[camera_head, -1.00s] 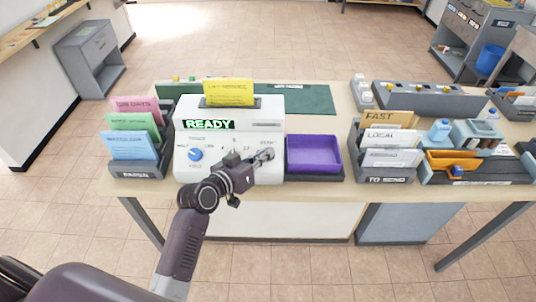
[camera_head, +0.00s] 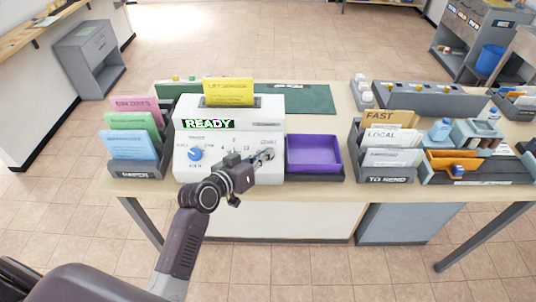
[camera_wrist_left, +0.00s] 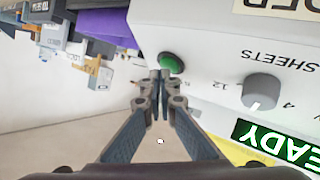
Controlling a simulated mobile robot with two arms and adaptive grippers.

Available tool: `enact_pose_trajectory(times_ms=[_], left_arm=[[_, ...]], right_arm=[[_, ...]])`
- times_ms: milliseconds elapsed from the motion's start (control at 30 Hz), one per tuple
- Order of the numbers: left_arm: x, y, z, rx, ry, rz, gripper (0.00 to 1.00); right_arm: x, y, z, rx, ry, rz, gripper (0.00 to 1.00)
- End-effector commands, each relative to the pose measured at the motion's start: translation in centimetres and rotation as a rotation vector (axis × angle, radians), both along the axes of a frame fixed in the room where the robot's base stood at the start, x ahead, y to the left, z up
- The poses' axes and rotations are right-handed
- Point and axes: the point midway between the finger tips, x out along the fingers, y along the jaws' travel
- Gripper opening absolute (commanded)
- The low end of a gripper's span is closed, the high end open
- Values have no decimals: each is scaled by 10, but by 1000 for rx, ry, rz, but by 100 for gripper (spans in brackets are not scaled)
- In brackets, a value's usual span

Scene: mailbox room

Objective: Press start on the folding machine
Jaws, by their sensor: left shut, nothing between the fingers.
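The white folding machine (camera_head: 240,108) stands on the table, its green display reading READY and a yellow sheet (camera_head: 229,92) upright in its top. A blue dial (camera_head: 195,154) is at its front left. My left gripper (camera_head: 266,155) is shut and empty at the right part of the front panel. In the left wrist view the closed fingertips (camera_wrist_left: 160,75) are just beside the green button (camera_wrist_left: 171,64); I cannot tell whether they touch it. A grey sheets knob (camera_wrist_left: 262,90) is to the right of the button there. My right gripper is not in view.
A purple tray (camera_head: 314,154) sits right of the machine. A rack of pink, green and blue papers (camera_head: 142,172) stands left, and a TO SEND rack (camera_head: 389,179) stands farther right. A dark green mat (camera_head: 308,98) lies behind.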

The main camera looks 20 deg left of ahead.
Motion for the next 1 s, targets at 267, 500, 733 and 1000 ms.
enact_pose_trajectory(times_ms=[267,500,733,1000], left_arm=[[1,0,-1,0,0,0,0],[2,1,-4,-1,0,0,0],[4,1,-6,-1,0,0,0],[5,1,-7,-1,1,0,0]], right_arm=[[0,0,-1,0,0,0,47],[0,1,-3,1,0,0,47],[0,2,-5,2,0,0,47],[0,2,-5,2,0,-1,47]])
